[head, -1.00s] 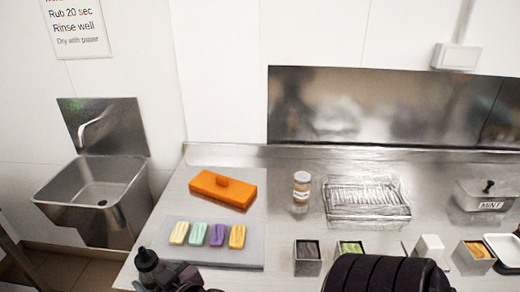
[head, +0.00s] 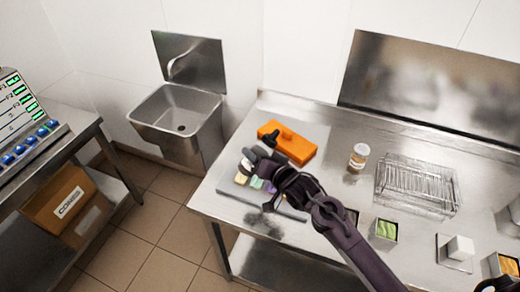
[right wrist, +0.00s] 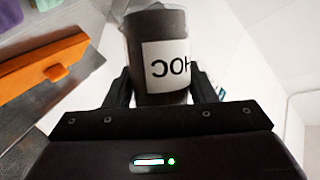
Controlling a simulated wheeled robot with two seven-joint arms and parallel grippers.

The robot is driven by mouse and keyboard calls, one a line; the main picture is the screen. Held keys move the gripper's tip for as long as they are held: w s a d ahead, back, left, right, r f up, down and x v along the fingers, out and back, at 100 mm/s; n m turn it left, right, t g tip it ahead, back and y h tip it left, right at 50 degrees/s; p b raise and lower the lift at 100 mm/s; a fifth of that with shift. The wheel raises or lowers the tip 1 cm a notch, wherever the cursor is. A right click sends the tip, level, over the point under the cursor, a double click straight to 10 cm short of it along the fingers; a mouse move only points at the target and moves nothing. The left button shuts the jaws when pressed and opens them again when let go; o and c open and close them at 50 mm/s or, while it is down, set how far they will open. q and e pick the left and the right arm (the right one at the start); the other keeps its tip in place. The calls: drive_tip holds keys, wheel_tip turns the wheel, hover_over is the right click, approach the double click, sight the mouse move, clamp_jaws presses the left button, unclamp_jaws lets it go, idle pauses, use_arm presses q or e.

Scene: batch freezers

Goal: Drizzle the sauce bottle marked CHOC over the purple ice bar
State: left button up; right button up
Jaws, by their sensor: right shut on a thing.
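My right gripper (head: 258,161) is shut on the dark sauce bottle (right wrist: 154,28), above the row of ice bars. In the right wrist view the bottle stands between both fingers (right wrist: 160,88), its white label with dark letters reading upside down and partly cut off. The purple ice bar (head: 270,187) lies on the grey tray (head: 230,190), partly covered by my right gripper. A mint-green bar (head: 257,183) and a cream bar (head: 241,178) lie to its left. The bar to its right is mostly hidden. Sauce on the purple bar cannot be made out. My left gripper is not in view.
An orange block with a knob (head: 292,146) lies just behind the tray. A jar (head: 358,157), a wire rack (head: 415,187) and small topping tubs (head: 385,231) stand to the right. A sink (head: 180,118) is at back left, a box (head: 60,198) on a shelf at left.

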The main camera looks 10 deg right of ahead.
sight(253, 175)
drive_tip(key=a+f+m, duration=0.1)
drive_tip(key=m, duration=0.1)
drive_tip(key=a+f+m+y, duration=0.1)
drive_tip(key=m, duration=0.1)
drive_tip(key=a+f+m+t+y, duration=0.1)
drive_tip(key=f+m, duration=0.1)
drive_tip(key=shift+s+a+f, duration=0.1)
drive_tip(key=shift+s+a, duration=0.05)
drive_tip(key=shift+s, duration=0.15)
wheel_tip(253, 175, down, 3)
drive_tip(key=m+b, duration=0.2)
drive_tip(key=b, duration=0.1)
drive_tip(key=m+t+y+b, duration=0.1)
drive_tip(key=m+b, duration=0.2)
drive_tip(key=shift+a+f, duration=0.1)
drive_tip(key=shift+f, duration=0.1)
drive_tip(key=r+m+p, duration=0.1)
drive_tip(key=d+r+m+t+p, duration=0.1)
drive_tip(key=m, duration=0.1)
drive_tip(key=shift+w+r, duration=0.1)
drive_tip(key=shift+r, duration=0.3)
drive_tip(key=shift+d+r+m+t+h+p, duration=0.15)
drive_tip(key=shift+d+r+m+t+p, duration=0.15)
drive_tip(key=shift+m, duration=0.55)
drive_tip(key=shift+d+r+m+t+h+p, duration=0.2)
drive_tip(key=shift+r+m+t+p, duration=0.15)
drive_tip(key=shift+m, duration=0.5)
drive_tip(key=shift+w, duration=0.1)
drive_tip(key=shift+r, duration=0.1)
drive_tip(key=shift+p, duration=0.35)
